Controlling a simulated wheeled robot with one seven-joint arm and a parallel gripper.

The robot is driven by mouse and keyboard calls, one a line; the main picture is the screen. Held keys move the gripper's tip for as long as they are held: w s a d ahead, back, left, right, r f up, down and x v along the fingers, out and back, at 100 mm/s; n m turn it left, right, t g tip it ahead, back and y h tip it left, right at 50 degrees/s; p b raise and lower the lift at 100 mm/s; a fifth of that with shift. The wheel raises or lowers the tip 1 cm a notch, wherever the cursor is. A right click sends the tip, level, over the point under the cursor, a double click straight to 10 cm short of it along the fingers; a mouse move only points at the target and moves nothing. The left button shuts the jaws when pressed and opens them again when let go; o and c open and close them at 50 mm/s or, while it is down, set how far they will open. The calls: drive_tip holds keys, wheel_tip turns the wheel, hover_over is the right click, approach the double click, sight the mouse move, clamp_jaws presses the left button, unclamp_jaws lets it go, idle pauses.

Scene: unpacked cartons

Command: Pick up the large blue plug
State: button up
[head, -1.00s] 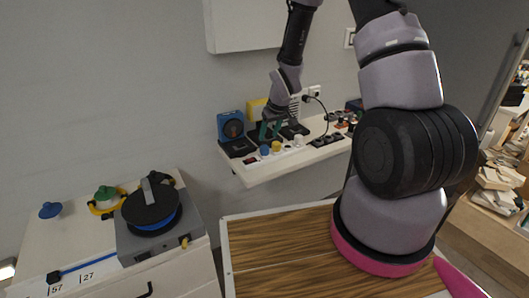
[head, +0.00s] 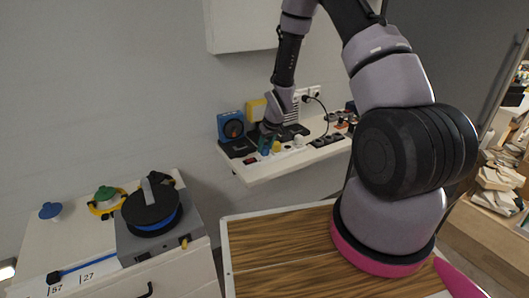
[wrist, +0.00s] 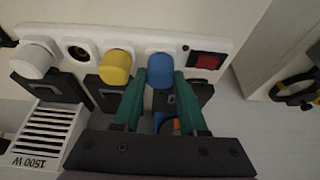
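A blue plug (wrist: 160,68) sits in a white power strip (wrist: 128,47) on the wall shelf, between a yellow plug (wrist: 116,66) and a red switch. It also shows in the head view (head: 264,151), partly behind the fingers. My gripper (wrist: 160,78) is above the strip with its green fingers apart, one on each side of the blue plug. I cannot see whether they touch it. Another blue round-topped object (head: 50,210) lies on the white cabinet at the far left.
A white plug (wrist: 36,58) and a heater-like grille (wrist: 42,135) are left in the wrist view. The shelf (head: 250,178) also holds a blue box (head: 231,125) and dark adapters. A cable reel (head: 150,205) stands on the cabinet. A wooden tabletop (head: 280,245) is clear below.

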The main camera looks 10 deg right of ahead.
sight(265, 147)
clamp_jaws()
drive_tip(key=shift+r, duration=0.1)
wheel_tip(265, 147, up, 10)
idle(0.3)
